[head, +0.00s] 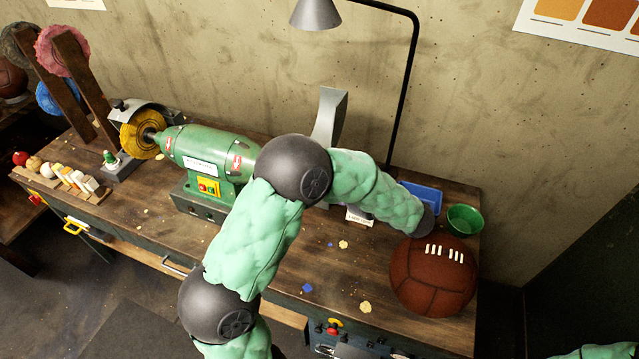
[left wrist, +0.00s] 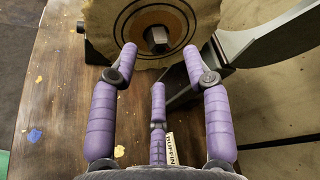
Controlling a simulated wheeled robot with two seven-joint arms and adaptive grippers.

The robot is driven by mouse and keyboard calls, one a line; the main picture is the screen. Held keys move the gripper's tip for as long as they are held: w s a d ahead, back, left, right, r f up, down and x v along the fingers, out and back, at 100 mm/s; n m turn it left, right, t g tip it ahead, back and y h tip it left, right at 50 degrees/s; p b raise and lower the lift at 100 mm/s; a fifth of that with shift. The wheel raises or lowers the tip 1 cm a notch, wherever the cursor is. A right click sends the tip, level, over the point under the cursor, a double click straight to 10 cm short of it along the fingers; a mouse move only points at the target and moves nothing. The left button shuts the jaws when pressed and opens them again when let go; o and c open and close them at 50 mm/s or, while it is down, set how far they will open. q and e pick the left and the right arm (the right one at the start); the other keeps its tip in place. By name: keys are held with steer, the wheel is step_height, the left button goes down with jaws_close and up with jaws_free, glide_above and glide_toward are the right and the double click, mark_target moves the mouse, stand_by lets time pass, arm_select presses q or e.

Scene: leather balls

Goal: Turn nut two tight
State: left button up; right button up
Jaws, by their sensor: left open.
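In the left wrist view a dark hex nut (left wrist: 157,38) sits at the hub of a pale cloth buffing wheel (left wrist: 105,25). No number shows on it. My left gripper (left wrist: 159,56) is open and empty, with purple fingers pointing at the wheel. Two fingertips flank the nut from below on the left and right, and the third finger is under it. I cannot tell whether any fingertip touches. In the head view my left arm hides this wheel, its nut and the gripper. The green buffing machine (head: 205,150) stands on the bench, with another, yellow wheel (head: 139,135) at its left end.
A grey hood (left wrist: 275,40) curves close by on the wheel's right. On the wooden bench (head: 325,268), a brown leather ball (head: 433,278), green bowl (head: 464,219) and blue tray (head: 424,193) are at the right. A lamp (head: 315,14) hangs above. Scraps lie about.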

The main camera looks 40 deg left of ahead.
arm_select(q)
steer(key=shift+x, duration=2.1)
jaws_close()
